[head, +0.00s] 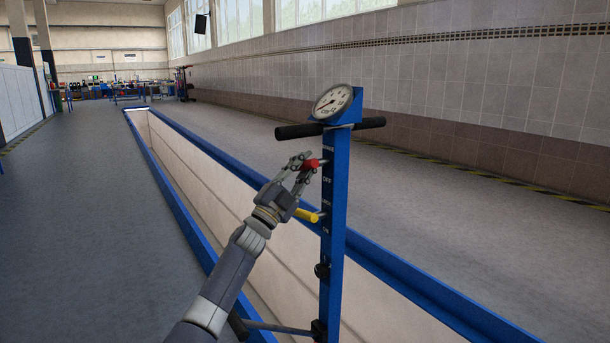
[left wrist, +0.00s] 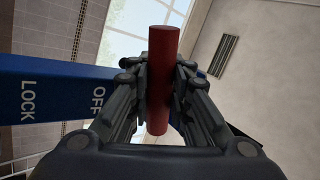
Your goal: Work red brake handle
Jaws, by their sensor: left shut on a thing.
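The red brake handle (head: 312,163) sticks out to the left from the blue column (head: 334,235), near the OFF label. My left gripper (head: 306,162) is shut on this handle. In the left wrist view the red handle (left wrist: 162,85) stands between the two fingers of the left gripper (left wrist: 160,90), with both its ends showing past them. The blue column (left wrist: 60,92) with the LOCK and OFF lettering lies to the left behind the fingers there. My right gripper is not in either view.
A yellow handle (head: 308,214) sits on the column below the red one, close to my left wrist. A black crossbar (head: 290,131) and a round gauge (head: 333,101) top the column. A blue-edged pit (head: 200,180) runs behind. The grey floor (head: 80,240) at left is clear.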

